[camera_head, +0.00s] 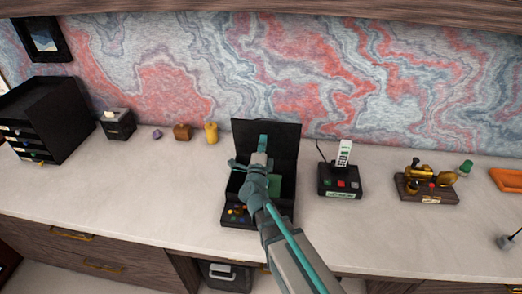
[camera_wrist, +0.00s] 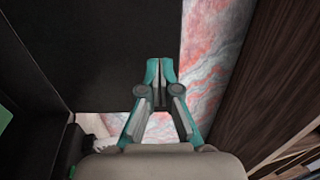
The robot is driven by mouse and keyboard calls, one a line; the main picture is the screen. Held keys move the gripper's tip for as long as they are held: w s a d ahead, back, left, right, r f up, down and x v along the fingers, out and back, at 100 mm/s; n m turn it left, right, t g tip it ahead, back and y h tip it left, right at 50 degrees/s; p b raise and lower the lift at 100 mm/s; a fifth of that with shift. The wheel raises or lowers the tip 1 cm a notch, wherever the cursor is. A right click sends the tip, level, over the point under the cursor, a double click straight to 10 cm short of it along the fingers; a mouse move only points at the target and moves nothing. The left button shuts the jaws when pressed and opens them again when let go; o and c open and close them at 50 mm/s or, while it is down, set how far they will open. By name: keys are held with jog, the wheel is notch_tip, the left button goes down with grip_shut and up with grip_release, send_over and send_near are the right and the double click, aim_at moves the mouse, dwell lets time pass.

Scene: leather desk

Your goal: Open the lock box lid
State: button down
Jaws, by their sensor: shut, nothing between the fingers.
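The black lock box (camera_head: 229,216) stands on the desk in the middle of the head view. Its lid (camera_head: 286,140) stands raised and roughly upright at the back, so the inside shows. A green item (camera_head: 275,184) lies inside, and small coloured parts sit on the box's front. My gripper (camera_head: 262,142) is shut and empty, in front of the raised lid and above the box. My arm hides part of the box. In the wrist view the shut fingertips (camera_wrist: 160,66) appear over the dark lid (camera_wrist: 90,50); I cannot tell whether they touch it.
A black phone base (camera_head: 340,182) stands close to the right of the box. A brass device on a wooden base (camera_head: 428,188) is farther right. A yellow object (camera_head: 211,133), a brown one (camera_head: 182,132) and a black drawer unit (camera_head: 45,118) are left. The desk's front left is clear.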

aim_at(265, 127)
jog(key=shift+p+x, duration=0.85)
jog(key=shift+x, duration=1.25)
jog(key=b+x, duration=0.1)
jog(key=x, duration=0.1)
jog(key=b+x, duration=0.2)
jog(key=shift+w+f, duration=0.15)
jog(key=shift+w, duration=0.3)
jog(key=shift+w+d, duration=0.1)
jog(key=shift+w, duration=0.15)
jog(key=shift+r, duration=0.3)
jog(key=shift+s, duration=0.1)
jog(key=shift+s, duration=0.1)
